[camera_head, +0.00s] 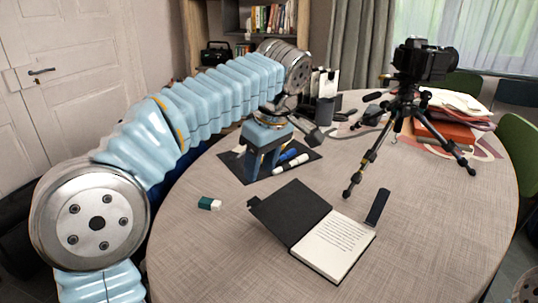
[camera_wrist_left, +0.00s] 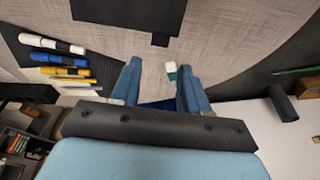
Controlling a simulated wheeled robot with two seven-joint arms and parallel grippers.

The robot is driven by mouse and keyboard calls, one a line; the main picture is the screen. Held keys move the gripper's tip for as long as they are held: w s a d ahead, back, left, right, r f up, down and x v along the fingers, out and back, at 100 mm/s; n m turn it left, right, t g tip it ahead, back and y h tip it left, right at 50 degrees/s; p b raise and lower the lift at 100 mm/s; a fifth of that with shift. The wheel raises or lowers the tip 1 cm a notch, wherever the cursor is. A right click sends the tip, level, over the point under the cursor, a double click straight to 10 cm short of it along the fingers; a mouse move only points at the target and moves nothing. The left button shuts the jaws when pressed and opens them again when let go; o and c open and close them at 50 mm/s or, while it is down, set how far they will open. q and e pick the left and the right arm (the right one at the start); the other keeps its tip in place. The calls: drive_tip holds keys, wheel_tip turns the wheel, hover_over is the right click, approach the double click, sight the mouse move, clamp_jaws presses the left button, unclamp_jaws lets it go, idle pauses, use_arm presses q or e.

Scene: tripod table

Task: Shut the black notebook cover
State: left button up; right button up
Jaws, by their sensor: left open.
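The black notebook lies open on the round table. Its black cover (camera_head: 291,211) is spread to the left, tilted up slightly or flat; I cannot tell which. Its white printed pages (camera_head: 333,246) face up on the right. A small dark tab sticks out from the cover's left edge. In the left wrist view, part of the black cover (camera_wrist_left: 130,12) shows at the top. My left gripper (camera_head: 262,166) is open and empty, pointing down above the black mat, behind and left of the notebook. Its fingers also show in the wrist view (camera_wrist_left: 160,72). My right gripper is not seen.
A teal and white eraser (camera_head: 209,203) lies left of the notebook. Markers (camera_head: 291,163) lie on the black mat (camera_head: 240,163). A dark strip (camera_head: 377,207) is beside the pages. A tripod with camera (camera_head: 400,110) stands behind, near stacked books (camera_head: 445,130). The front table is clear.

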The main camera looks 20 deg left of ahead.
sight(253, 200)
use_arm(q)
drive_tip(key=b+x, duration=0.4)
drive_tip(key=x, duration=0.3)
drive_tip(key=shift+f+b, duration=0.2)
drive_tip(key=shift+b, duration=0.15)
drive_tip(key=shift+b+x, duration=0.45)
drive_tip(key=shift+x, duration=0.35)
drive_tip(key=shift+a, duration=0.1)
drive_tip(key=shift+c, duration=0.4)
clamp_jaws()
